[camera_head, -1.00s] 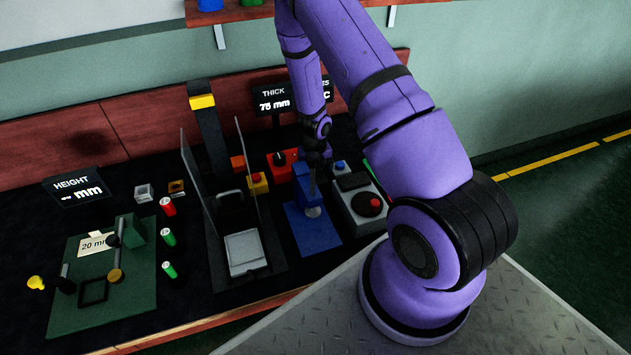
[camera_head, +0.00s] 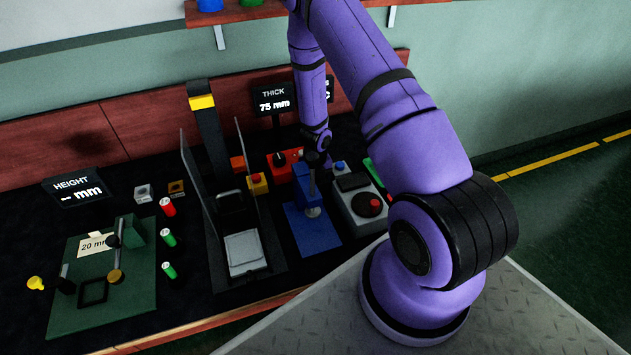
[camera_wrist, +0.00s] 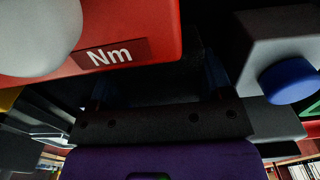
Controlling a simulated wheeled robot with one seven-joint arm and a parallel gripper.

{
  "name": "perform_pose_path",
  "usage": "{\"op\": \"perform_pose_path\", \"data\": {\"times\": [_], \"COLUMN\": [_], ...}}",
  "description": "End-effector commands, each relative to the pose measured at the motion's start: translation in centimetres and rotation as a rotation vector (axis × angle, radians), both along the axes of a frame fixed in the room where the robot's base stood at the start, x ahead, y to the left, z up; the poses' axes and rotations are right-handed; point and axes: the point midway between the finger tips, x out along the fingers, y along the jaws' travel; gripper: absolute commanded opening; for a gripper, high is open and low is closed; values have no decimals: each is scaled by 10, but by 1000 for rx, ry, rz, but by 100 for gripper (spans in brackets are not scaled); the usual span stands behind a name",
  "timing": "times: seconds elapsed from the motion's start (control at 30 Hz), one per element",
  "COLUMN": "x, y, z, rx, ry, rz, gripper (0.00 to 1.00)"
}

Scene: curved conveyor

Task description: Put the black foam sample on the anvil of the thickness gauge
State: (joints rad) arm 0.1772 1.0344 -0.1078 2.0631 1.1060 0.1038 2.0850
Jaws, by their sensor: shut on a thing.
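The thickness gauge is a blue stand (camera_head: 304,182) on a blue base plate (camera_head: 325,238), with a silver round anvil part (camera_head: 313,211) at its front. Its THICK display (camera_head: 275,100) reads 75 mm. My gripper (camera_head: 318,164) is low by the gauge's upper part, between the red box and the grey box. In the wrist view my gripper (camera_wrist: 160,88) has its two fingers around a dark block, apparently the black foam sample (camera_wrist: 158,88). The block's outline is hard to tell in the shadow. In the head view the sample is not distinguishable.
A red box marked Nm (camera_wrist: 125,45) is close on one side of my gripper. A grey box (camera_head: 360,208) with a blue button (camera_wrist: 290,80) is close on the other. A clear-walled press (camera_head: 243,250) stands left of the gauge. Green height gauge plate (camera_head: 130,290) lies further left.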

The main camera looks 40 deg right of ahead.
Motion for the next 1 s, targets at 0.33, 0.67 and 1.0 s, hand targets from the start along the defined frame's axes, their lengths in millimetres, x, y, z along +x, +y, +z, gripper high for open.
{"op": "perform_pose_path", "data": {"times": [0.33,0.67,1.0], "x": [1,1,1], "y": [0,1,0], "z": [15,56,94], "rx": [-2,-2,-2], "ry": [-2,-2,-2], "rz": [3,4,1], "gripper": [48,48,48]}}
